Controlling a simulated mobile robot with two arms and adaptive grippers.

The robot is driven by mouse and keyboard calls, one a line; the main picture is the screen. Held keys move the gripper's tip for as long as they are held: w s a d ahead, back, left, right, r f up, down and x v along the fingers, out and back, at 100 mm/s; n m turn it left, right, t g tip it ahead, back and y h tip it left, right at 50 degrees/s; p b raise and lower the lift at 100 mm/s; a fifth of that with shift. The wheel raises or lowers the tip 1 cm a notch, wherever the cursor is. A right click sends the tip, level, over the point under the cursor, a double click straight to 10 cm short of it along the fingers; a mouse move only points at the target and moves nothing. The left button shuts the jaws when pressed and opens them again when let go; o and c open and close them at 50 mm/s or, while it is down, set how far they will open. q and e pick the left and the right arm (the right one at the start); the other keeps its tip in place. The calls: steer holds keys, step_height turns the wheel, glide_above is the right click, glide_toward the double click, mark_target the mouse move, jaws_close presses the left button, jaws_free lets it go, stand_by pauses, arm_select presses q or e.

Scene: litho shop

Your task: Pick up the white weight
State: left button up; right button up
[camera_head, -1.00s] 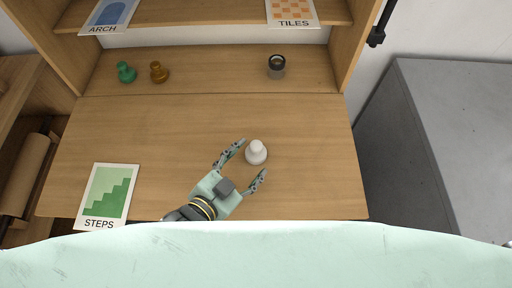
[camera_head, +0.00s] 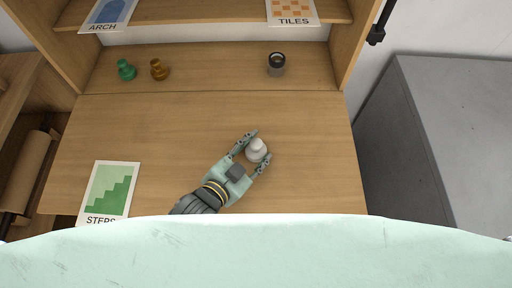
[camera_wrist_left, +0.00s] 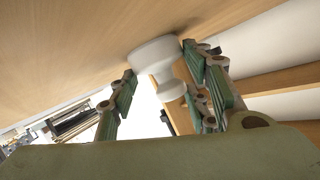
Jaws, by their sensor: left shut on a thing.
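The white weight (camera_head: 257,150) stands upright on the wooden desk top, right of its middle. My left gripper (camera_head: 256,152) comes in from the lower left, with a finger on each side of the weight, and is shut on it. In the left wrist view the weight (camera_wrist_left: 159,62) sits between the green-padded fingers (camera_wrist_left: 162,88). Its wide base still appears to meet the wood. My right gripper is in neither view.
A green weight (camera_head: 126,70), a brown weight (camera_head: 159,70) and a dark-topped grey cylinder (camera_head: 276,65) stand at the back of the desk (camera_head: 180,125). A STEPS print (camera_head: 108,190) lies front left. A grey cabinet (camera_head: 440,130) stands at right.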

arm_select(q)
steer(key=c, duration=0.4)
steer(key=shift+o, duration=0.2)
steer(key=shift+r, duration=0.1)
